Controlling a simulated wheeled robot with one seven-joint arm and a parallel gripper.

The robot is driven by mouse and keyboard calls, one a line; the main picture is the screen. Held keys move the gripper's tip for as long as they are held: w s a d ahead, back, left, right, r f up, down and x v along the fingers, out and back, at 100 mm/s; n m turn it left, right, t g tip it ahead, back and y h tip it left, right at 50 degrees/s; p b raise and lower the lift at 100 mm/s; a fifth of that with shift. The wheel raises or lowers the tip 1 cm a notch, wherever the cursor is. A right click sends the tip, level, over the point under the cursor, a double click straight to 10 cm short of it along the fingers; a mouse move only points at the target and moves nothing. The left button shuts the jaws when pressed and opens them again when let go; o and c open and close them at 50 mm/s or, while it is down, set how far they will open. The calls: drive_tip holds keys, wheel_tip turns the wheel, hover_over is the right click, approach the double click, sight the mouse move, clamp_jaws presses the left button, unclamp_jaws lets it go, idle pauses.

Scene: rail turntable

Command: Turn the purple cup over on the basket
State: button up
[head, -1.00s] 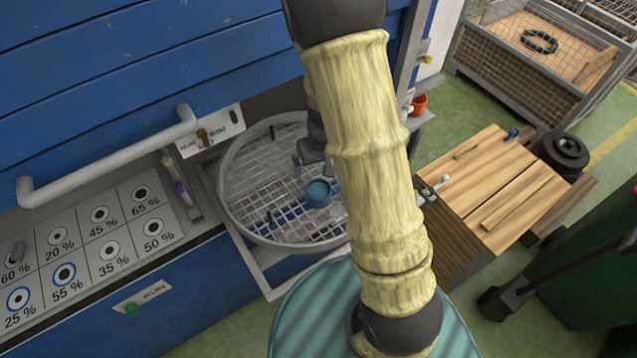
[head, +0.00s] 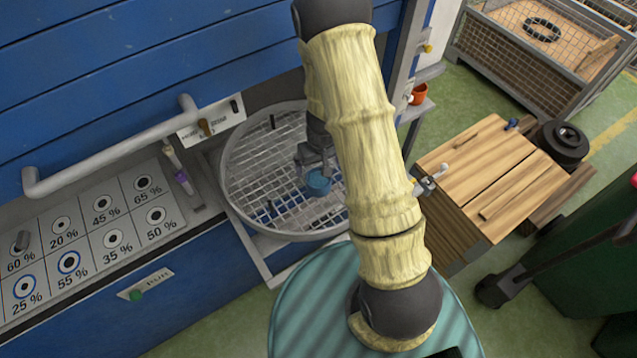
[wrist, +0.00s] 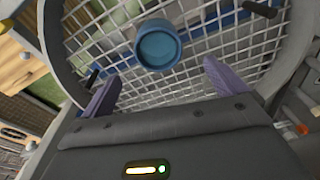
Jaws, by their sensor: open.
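A blue cup (head: 319,182) sits on the mesh of the round grey basket (head: 262,165); no purple cup shows there. In the wrist view the cup (wrist: 158,45) shows a round, recessed-looking face towards me; I cannot tell surely whether it is mouth or base. My gripper (head: 318,170) is close above the cup in the head view and partly covers it. In the wrist view my gripper (wrist: 160,88) is open, its two purple-grey fingers apart and empty. The cup lies ahead of the fingertips, roughly between their lines, apart from them.
Dark pegs (wrist: 260,9) stand up from the basket mesh. A blue cabinet with a grey handle bar (head: 110,150) is at the left, above a percentage panel (head: 90,235). A wooden box (head: 480,180) stands at the right. An orange pot (head: 419,94) sits on a side ledge.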

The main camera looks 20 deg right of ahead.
hover_over(318, 184)
drive_tip(key=f, duration=0.3)
drive_tip(key=s+f, duration=0.1)
drive_tip(key=f, duration=0.1)
drive_tip(key=shift+f, duration=0.2)
drive_tip(key=shift+w+f+p, duration=0.15)
drive_tip(key=shift+f+p, duration=0.2)
drive_tip(key=shift+f, duration=0.95)
drive_tip(key=shift+w+f+p, duration=0.1)
drive_tip(key=shift+f+p, duration=0.25)
drive_tip(key=shift+f, duration=0.9)
drive_tip(key=c, duration=1.1)
drive_tip(key=shift+r, duration=0.15)
wheel_tip(318, 184, up, 10)
drive_tip(key=shift+f, duration=0.1)
